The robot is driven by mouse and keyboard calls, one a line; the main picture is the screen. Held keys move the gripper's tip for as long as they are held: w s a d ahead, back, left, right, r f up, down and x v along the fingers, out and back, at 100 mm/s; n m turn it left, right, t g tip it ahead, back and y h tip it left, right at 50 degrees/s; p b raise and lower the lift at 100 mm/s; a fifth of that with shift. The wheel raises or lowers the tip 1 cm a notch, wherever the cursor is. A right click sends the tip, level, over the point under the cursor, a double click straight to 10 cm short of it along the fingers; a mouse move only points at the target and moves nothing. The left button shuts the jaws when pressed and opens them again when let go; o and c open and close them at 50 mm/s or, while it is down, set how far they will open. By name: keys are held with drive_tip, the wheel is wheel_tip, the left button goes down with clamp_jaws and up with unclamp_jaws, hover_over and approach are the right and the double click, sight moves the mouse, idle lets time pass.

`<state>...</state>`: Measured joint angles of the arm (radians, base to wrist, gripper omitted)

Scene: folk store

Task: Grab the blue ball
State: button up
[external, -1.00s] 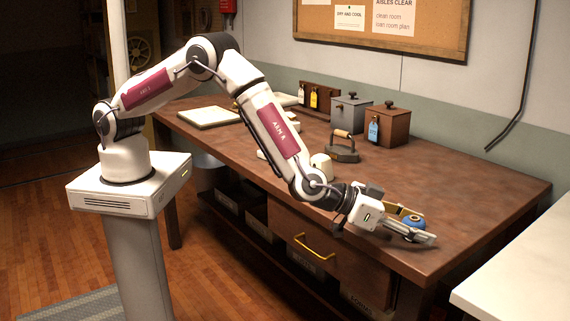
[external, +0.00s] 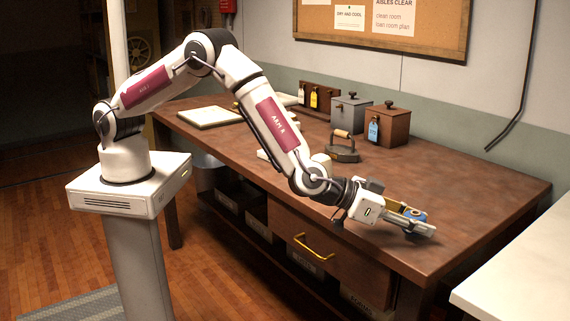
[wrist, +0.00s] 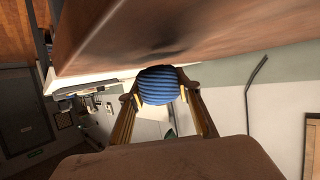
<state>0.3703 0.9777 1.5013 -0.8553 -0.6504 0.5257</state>
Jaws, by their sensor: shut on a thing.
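The blue ball (external: 415,214) is held between the fingers of my gripper (external: 420,222), near the front right part of the brown table. In the wrist view the ball (wrist: 158,88) looks striped with dark lines and sits between both fingertips of my gripper (wrist: 160,92). The fingers are shut on it. In the external view the near finger hides part of the ball. The gripper is low over the table top; I cannot tell exactly how far the ball is from the surface.
The brown table (external: 480,190) is clear around the gripper at right. A flat iron (external: 342,150), a brown box (external: 388,125) and a grey box (external: 350,113) stand farther back. A white counter (external: 530,280) lies at the right. A drawer with a yellow handle (external: 312,250) is below the table's front edge.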

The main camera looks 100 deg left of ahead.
sight(419, 212)
drive_tip(key=shift+r, duration=4.4)
drive_tip(key=shift+a, duration=0.1)
